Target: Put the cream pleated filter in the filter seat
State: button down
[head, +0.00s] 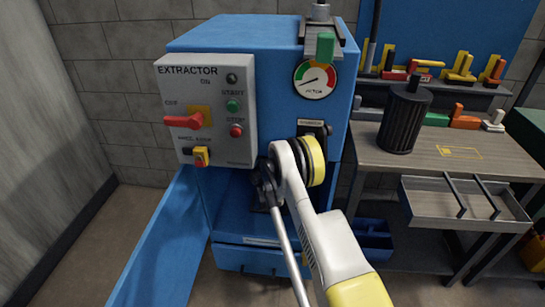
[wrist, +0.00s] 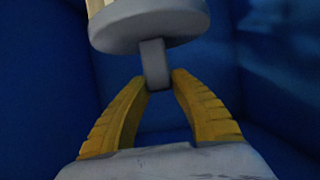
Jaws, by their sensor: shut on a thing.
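In the wrist view my gripper (wrist: 158,79) is shut on the small grey tab that sticks out of the filter's round grey end cap. The cream pleated filter (wrist: 145,28) is mostly out of the picture at the top; its end cap and a sliver of cream side show. Blue walls surround it. In the head view my arm reaches into the open lower compartment of the blue extractor (head: 275,65). The filter and my fingertips are hidden there. The filter seat cannot be made out in either view.
The extractor's blue door (head: 158,245) stands open at the left. A control panel (head: 207,112) is above the opening. A workbench (head: 450,160) at the right carries a black ribbed cylinder (head: 404,118) and has an open drawer (head: 465,203).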

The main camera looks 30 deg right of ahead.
jog(key=shift+d+f, duration=0.1)
jog(key=shift+f, duration=0.25)
jog(key=shift+r, duration=0.15)
jog(key=c, duration=1.2)
grip_release()
jog(key=shift+s+a+r, duration=0.15)
jog(key=shift+s+a, duration=0.05)
jog(key=shift+a, duration=0.05)
jog(key=p+v, duration=0.4)
jog(key=v, duration=0.7)
jog(key=shift+s+p, duration=0.2)
jog(key=shift+p, duration=0.2)
